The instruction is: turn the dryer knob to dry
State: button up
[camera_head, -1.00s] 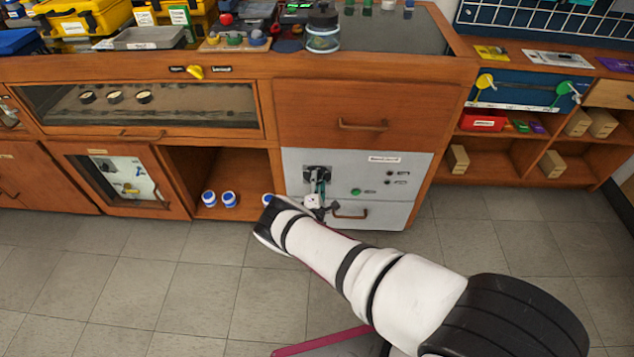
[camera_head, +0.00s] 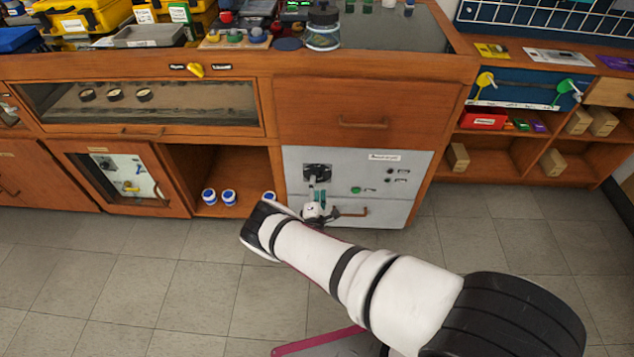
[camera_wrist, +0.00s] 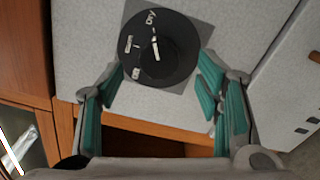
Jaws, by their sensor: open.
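The dryer knob (camera_head: 317,170) is a dark round dial on the grey panel (camera_head: 350,162) of the lower cabinet. In the wrist view the knob (camera_wrist: 172,58) carries a white line, and a DRY label is near its top. The line runs roughly up and down toward the DRY side; I cannot tell which end is the pointer. Other labels sit at the dial's left and lower left. My gripper (camera_wrist: 160,82) is open and empty, with teal fingers spread to either side below the knob, apart from it. In the head view my gripper (camera_head: 316,192) is just in front of the panel.
A drawer handle (camera_head: 350,212) is just right of my gripper. A green button (camera_head: 357,189) is on the panel. An open cubby left of it holds blue-and-white jars (camera_head: 229,197). The floor in front is clear.

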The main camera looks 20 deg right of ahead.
jog(key=v, duration=0.8)
jog(key=shift+r, duration=0.1)
